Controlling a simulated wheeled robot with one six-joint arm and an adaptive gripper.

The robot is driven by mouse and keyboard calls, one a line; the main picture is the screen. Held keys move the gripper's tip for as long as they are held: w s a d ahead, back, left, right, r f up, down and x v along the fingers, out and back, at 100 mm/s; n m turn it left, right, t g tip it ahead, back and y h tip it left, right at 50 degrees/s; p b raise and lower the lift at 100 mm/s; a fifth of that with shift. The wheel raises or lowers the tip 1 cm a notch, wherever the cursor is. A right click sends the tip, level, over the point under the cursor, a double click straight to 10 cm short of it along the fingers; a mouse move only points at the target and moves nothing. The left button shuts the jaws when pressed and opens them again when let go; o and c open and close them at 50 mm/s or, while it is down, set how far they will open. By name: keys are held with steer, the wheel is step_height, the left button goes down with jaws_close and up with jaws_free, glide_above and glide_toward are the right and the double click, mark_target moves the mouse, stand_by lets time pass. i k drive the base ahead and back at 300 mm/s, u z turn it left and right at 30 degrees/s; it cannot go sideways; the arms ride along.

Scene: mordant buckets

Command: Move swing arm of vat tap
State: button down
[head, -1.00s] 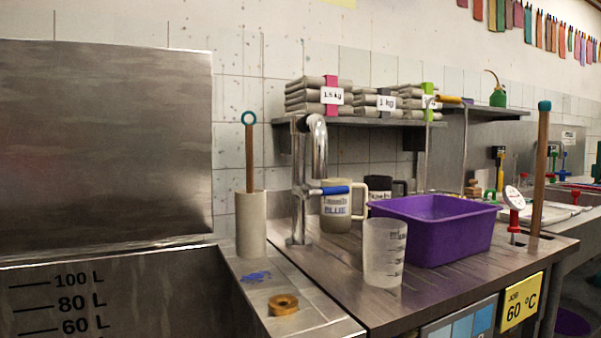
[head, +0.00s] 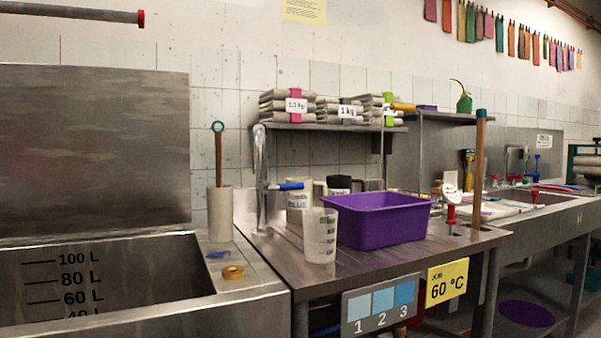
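The steel tap (head: 262,195) stands upright on the counter beside the vat's right edge. Its upper spout (head: 260,148) lines up with the post from here, so its exact direction is hard to tell. A blue-gripped lever (head: 291,186) sticks out to the right from the post. The steel vat (head: 150,262) is at the left, with litre marks on its inner wall and a raised steel panel (head: 90,145) behind it. My gripper is not in view.
A clear measuring cup (head: 319,240), a purple tub (head: 385,222) and mugs (head: 299,205) stand close right of the tap. A brass ring (head: 233,272) and a holder with a stick (head: 220,215) are on the vat's rim. A red-ended bar (head: 70,12) crosses the top left.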

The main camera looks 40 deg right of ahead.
mark_target(260, 130)
steer(key=k, duration=0.6)
steer(key=z, duration=1.45)
steer(key=i, duration=0.5)
